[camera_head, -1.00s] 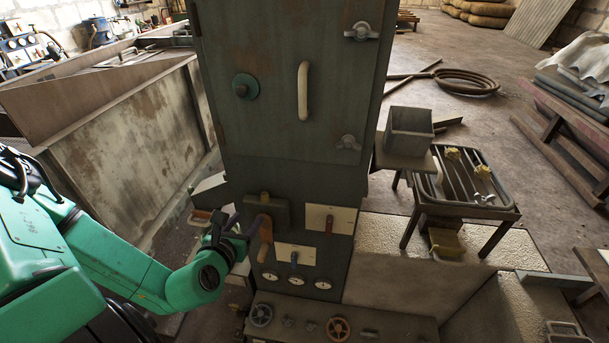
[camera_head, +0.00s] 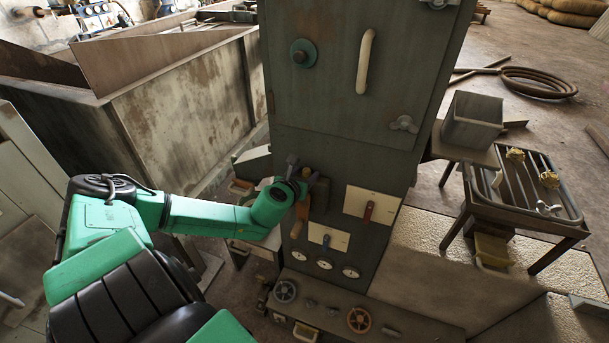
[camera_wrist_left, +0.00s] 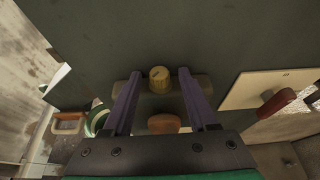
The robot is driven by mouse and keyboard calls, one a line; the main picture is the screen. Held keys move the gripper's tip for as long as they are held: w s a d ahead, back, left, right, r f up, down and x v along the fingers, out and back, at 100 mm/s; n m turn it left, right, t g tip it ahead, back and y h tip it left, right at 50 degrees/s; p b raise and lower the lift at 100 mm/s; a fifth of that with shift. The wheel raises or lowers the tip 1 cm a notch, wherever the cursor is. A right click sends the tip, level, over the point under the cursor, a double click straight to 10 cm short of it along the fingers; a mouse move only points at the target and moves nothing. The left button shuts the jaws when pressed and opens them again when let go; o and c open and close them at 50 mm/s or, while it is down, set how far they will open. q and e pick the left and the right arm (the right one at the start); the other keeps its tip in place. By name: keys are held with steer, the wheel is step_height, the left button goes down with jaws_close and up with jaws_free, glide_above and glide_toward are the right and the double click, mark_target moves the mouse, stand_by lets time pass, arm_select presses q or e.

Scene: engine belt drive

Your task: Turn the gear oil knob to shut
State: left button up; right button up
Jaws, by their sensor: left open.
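A brass-yellow round knob (camera_wrist_left: 159,80) with a dark mark on its face shows in the left wrist view, on a dark block (camera_wrist_left: 204,84) on the cabinet front. No readable label confirms it as the gear oil knob. My left gripper (camera_wrist_left: 159,72) is open, with one purple finger on either side of the knob; I cannot tell whether they touch it. In the head view my left gripper (camera_head: 299,172) is at the cabinet's dark block (camera_head: 319,196) and hides the knob. A wooden handle (camera_head: 299,218) hangs just below. My right gripper is not in view.
A red lever (camera_head: 368,211) and a blue lever (camera_head: 326,240) sit on pale plates to the right and below. Gauges (camera_head: 324,264) and handwheels (camera_head: 359,320) are lower down. A rusty tank (camera_head: 180,105) stands left, a grey bin (camera_head: 472,121) right.

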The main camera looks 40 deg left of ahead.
arm_select(q)
jaws_close()
steer(key=shift+d+r+n+y, duration=0.1)
steer(key=shift+r+n+y, duration=0.05)
steer(key=shift+n+y, duration=0.55)
steer(key=shift+y, duration=0.1)
steer(key=shift+g, duration=0.3)
jaws_free()
